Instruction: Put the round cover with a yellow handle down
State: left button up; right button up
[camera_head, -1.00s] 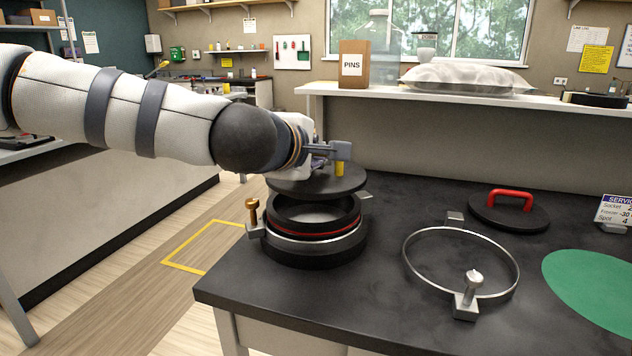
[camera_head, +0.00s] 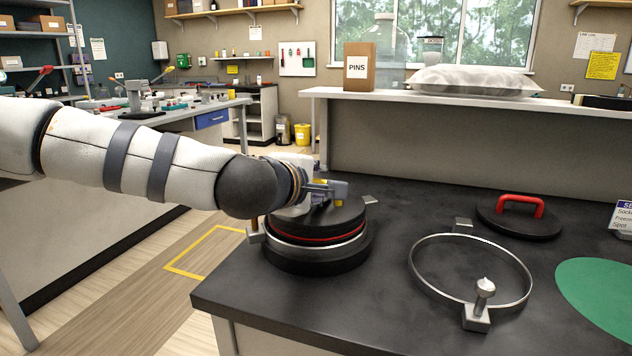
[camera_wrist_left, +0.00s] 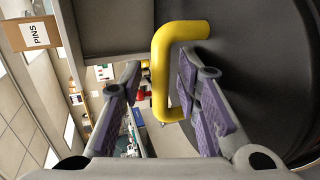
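The round black cover (camera_head: 338,214) lies over the black port with a red seal (camera_head: 318,241) at the table's left. It looks flat and seated on the rim, though my arm hides its left part. Its yellow handle (camera_wrist_left: 162,75) shows in the left wrist view; in the head view it is mostly hidden. My left gripper (camera_wrist_left: 155,105) is at the handle with its fingers spread. The handle's bar lies between the fingers, close to or touching the right one and clear of the left one. My right gripper is out of view.
An open metal clamp ring (camera_head: 412,270) with a bolt (camera_head: 484,290) lies in the middle of the table. A black cover with a red handle (camera_head: 520,207) lies behind it. A green disc (camera_head: 600,295) is at right. The raised shelf (camera_head: 335,92) stands behind.

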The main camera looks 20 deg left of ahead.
pick_arm(q)
jog(key=shift+r, duration=0.15)
jog(key=p+v, duration=0.2)
jog(key=v, duration=1)
jog(key=shift+p, duration=0.3)
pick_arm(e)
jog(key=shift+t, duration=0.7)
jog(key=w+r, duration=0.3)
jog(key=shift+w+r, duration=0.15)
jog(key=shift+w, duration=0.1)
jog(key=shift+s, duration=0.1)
